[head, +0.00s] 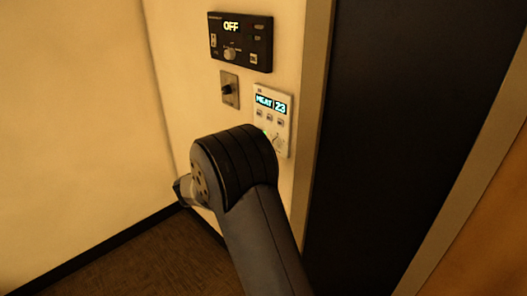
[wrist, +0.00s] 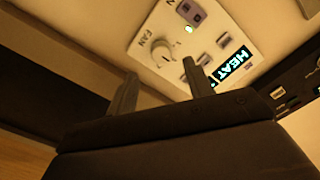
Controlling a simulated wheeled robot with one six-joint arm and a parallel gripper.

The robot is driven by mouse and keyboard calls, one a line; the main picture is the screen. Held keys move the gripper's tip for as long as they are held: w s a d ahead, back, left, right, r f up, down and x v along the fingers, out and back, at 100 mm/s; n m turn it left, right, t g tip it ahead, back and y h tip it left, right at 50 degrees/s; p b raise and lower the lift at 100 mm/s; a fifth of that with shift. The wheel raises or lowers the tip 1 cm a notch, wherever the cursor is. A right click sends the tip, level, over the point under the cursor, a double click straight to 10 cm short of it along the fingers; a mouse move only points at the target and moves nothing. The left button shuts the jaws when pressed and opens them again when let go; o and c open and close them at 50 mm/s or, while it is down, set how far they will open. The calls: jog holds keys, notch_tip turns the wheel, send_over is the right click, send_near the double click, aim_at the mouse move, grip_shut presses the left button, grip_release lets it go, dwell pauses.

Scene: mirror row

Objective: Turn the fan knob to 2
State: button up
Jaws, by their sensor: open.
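The white wall panel (head: 272,108) shows "HEAT 23" on its lit display and has a row of small buttons. The fan knob (head: 279,143) is at its lower part, partly hidden by my arm in the head view. In the wrist view the round pale fan knob (wrist: 164,51) sits beside the letters "FAN". I cannot read its setting. My gripper (wrist: 160,70) is open and empty. Its two fingers point toward the panel, with the knob showing between and beyond the tips. Contact with the knob cannot be made out. In the head view my arm hides the fingers.
A black panel (head: 240,42) reading "OFF", with its own knob, is above on the same wall. A grey plate with a dark knob (head: 229,88) sits between the panels. A door frame (head: 312,100) and a dark opening are close on the right.

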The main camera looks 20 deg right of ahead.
jog(key=shift+v, duration=1.75)
jog(key=p+x, duration=0.1)
jog(key=x, duration=0.9)
jog(key=shift+d, duration=0.4)
jog(key=shift+w+n, duration=0.1)
jog(key=shift+n, duration=0.2)
jog(key=shift+f, duration=0.15)
